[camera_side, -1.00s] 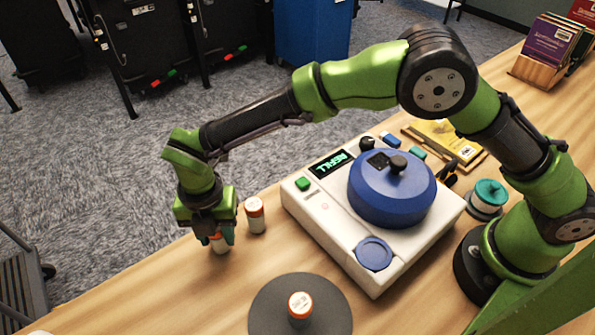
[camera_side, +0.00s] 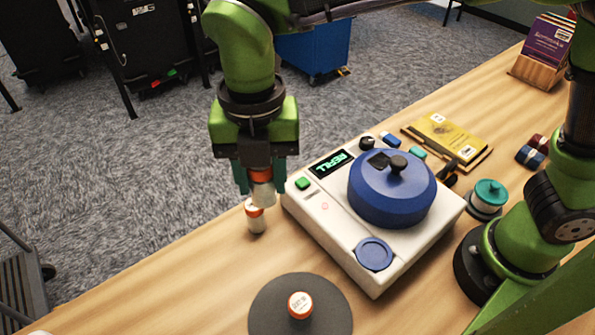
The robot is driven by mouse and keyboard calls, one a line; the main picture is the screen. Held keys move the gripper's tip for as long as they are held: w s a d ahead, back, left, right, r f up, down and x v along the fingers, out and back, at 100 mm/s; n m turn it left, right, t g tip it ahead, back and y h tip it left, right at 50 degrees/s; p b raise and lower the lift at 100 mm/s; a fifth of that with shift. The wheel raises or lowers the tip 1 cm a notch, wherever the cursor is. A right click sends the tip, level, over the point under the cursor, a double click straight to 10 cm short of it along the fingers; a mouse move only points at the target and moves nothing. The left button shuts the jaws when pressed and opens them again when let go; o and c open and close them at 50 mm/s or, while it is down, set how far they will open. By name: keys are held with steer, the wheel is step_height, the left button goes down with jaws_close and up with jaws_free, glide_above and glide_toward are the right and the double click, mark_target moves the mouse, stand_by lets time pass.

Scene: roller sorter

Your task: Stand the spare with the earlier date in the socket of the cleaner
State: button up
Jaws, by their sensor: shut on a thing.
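My gripper (camera_side: 262,180) is shut on a white bottle with an orange cap (camera_side: 262,190), held upright above the table at the left of the cleaner. A second orange-capped white bottle (camera_side: 256,220) stands on the table just below and behind the held one. A third orange-capped bottle (camera_side: 300,307) stands on a dark round mat (camera_side: 265,312) at the front. The cleaner (camera_side: 325,225) is a white machine with a blue domed lid (camera_side: 385,195), a display reading "REFILL" and a flat blue round cover (camera_side: 374,254). No open socket shows. The dates on the bottles are too small to read.
A teal-topped round item (camera_side: 490,193) stands right of the cleaner by my base. A yellow booklet (camera_side: 445,138) lies behind it, with small red and blue blocks (camera_side: 532,155) further right.

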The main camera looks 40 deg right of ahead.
steer(key=s+d, duration=0.5)
glide_above(374, 257)
steer(key=a, duration=0.1)
step_height(374, 257, down, 9)
steer(key=shift+m, duration=0.4)
steer(key=shift+s+f, duration=0.2)
steer(key=shift+f, duration=2.1)
steer(key=shift+f, duration=0.2)
steer(key=o, duration=1.1)
steer(key=shift+c, duration=0.2)
steer(key=shift+r, duration=0.15)
